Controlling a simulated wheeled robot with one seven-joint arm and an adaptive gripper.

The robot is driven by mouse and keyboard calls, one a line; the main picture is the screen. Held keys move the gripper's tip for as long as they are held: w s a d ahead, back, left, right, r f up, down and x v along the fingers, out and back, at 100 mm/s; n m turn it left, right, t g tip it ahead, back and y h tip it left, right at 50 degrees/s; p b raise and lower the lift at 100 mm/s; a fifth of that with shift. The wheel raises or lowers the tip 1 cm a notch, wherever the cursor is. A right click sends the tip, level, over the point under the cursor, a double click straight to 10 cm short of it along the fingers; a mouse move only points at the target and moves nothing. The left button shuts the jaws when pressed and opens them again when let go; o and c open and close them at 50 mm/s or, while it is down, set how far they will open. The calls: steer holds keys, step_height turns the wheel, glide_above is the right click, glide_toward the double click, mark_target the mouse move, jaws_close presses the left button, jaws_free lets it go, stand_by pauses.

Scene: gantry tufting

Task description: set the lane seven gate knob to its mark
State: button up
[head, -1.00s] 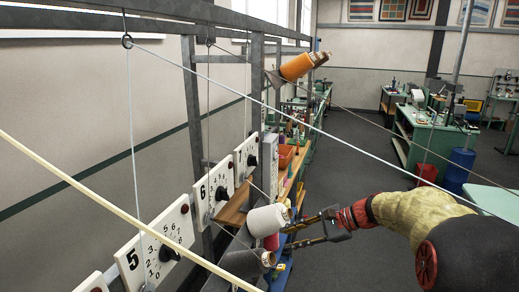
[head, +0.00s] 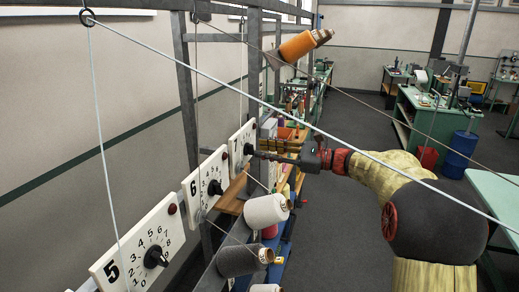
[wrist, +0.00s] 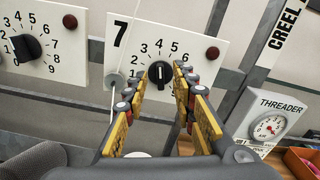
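The lane seven plate is white with a black 7, a number scale and a red button; it shows in the head view (head: 236,152) and the wrist view (wrist: 190,28). Its black gate knob (wrist: 160,75) has a white pointer line standing nearly upright, near the 4. A separate target mark cannot be made out. My gripper (wrist: 159,84) is open, one finger to each side of the knob in the picture. Contact with the knob cannot be told. In the head view my gripper (head: 258,154) reaches the plate from the right, and its tips hide part of the knob.
The lane six plate (head: 192,190) and lane five plate (head: 124,255) stand along the same rail. Taut yarns cross the head view. A threader box with a gauge (wrist: 278,112) is right of the plate.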

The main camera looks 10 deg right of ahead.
mark_target(250, 150)
steer(key=shift+x, duration=1.1)
steer(key=shift+c, duration=1.2)
steer(key=c, duration=0.4)
jaws_close()
